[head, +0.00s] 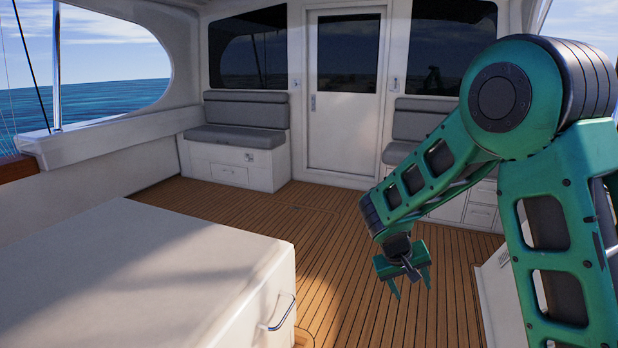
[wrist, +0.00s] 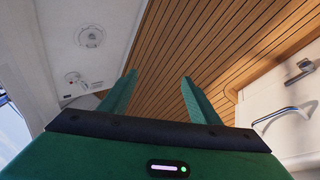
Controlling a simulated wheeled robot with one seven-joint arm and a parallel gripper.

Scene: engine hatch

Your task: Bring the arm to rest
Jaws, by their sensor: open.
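My gripper (head: 411,284) hangs at the end of my green arm, above the wooden deck on the right side of the head view. Its two green fingers point down and stand apart with nothing between them. In the wrist view my gripper (wrist: 158,88) also shows open and empty, with the wooden deck (wrist: 205,45) behind the fingers. The arm is bent, with its elbow high at the upper right of the head view.
A white engine hatch box (head: 130,270) with a metal handle (head: 280,313) fills the lower left. Grey-cushioned seats (head: 240,135) flank a white cabin door (head: 343,95) at the back. The plank deck (head: 310,225) between them is clear.

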